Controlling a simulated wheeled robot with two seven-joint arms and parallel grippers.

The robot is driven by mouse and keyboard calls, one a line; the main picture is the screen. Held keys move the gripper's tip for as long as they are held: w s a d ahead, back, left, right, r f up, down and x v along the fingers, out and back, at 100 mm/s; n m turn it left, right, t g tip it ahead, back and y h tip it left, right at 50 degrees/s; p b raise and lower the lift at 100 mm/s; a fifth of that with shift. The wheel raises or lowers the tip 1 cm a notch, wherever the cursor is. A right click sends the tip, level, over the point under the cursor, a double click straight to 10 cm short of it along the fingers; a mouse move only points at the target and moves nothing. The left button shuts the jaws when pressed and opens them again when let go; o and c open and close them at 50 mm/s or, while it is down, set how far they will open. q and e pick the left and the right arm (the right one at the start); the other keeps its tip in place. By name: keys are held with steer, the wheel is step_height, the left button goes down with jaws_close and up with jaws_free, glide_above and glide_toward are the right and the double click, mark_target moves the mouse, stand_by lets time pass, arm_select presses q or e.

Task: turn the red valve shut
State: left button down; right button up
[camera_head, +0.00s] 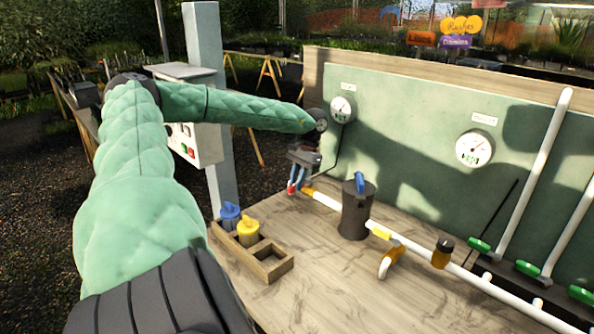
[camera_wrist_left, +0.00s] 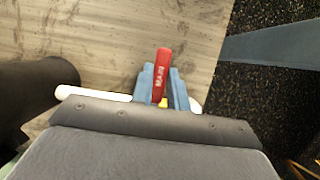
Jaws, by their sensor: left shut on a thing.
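In the head view my left gripper (camera_head: 297,182) points down at the left end of the white pipe (camera_head: 326,200), and a little red of the handle (camera_head: 291,188) shows beside the fingers. The valve body is mostly hidden by the gripper. My right gripper is in neither view.
A dark cylinder with a blue handle (camera_head: 355,212) stands right of the valve. A wooden tray (camera_head: 272,268) holds a blue and a yellow container. Gauges (camera_head: 474,149) hang on the green back panel (camera_head: 400,120). The bench front is clear.

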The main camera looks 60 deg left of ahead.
arm_select(q)
steer(key=c, duration=1.4)
jaws_free()
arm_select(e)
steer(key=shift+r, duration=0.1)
arm_select(q)
steer(key=shift+o, duration=0.2)
steer(key=shift+r, duration=0.1)
steer(key=shift+w+a+r, duration=0.1)
steer(key=shift+w+r, duration=0.1)
steer(key=shift+r, duration=0.05)
steer(key=b+v, duration=0.1)
steer(key=v, duration=0.5)
steer(key=shift+f+b, duration=0.1)
steer(key=shift+b, duration=0.2)
steer(key=shift+w+r, duration=0.15)
steer(key=shift+r, duration=0.4)
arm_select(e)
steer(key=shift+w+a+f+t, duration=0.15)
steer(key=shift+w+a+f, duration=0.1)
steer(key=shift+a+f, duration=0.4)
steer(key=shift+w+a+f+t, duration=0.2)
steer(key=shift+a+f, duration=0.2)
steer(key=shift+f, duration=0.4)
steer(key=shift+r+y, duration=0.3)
